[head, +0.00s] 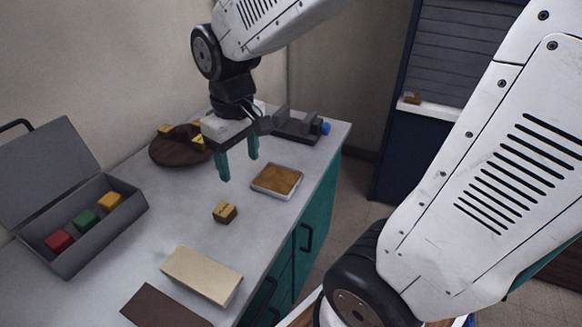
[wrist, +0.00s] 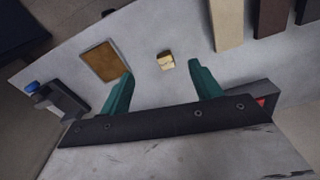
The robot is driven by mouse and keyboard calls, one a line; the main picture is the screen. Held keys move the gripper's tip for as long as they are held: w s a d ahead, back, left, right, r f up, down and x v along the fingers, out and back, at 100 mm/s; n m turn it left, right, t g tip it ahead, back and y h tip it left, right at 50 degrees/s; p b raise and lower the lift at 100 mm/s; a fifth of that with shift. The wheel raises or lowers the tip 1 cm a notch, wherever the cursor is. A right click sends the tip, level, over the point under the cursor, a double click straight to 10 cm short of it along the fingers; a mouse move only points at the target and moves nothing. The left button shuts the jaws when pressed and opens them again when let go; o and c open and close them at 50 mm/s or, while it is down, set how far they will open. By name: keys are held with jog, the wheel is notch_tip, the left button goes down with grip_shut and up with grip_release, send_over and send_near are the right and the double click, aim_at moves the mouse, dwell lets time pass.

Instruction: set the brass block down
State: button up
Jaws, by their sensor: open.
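A small brass-coloured block (head: 225,212) with dark marks rests on the grey counter, in front of the tray. The same block shows in the wrist view (wrist: 166,61), between and just beyond the fingertips. My gripper (head: 238,168) hangs above the counter, behind the block in the head view, with its two teal fingers spread. Nothing is between the fingers, and they are apart from the block. The wrist view also shows the gripper (wrist: 162,76) open and empty.
A shallow tray with a brown inside (head: 277,181) lies right of the block. A round brown board (head: 172,153) with yellowish pieces and a dark vise-like device (head: 297,126) stand behind. An open grey box (head: 110,228) holds coloured blocks. A cream slab (head: 201,275) lies in front.

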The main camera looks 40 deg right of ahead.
jog(key=s+r+m, duration=0.1)
jog(key=s+r, duration=0.1)
jog(key=s, duration=0.5)
jog(key=s+d+r+m, duration=0.1)
jog(key=s+r, duration=0.2)
jog(key=s, duration=0.4)
jog(key=shift+d+m+t, duration=0.25)
jog(key=shift+m+t, duration=0.05)
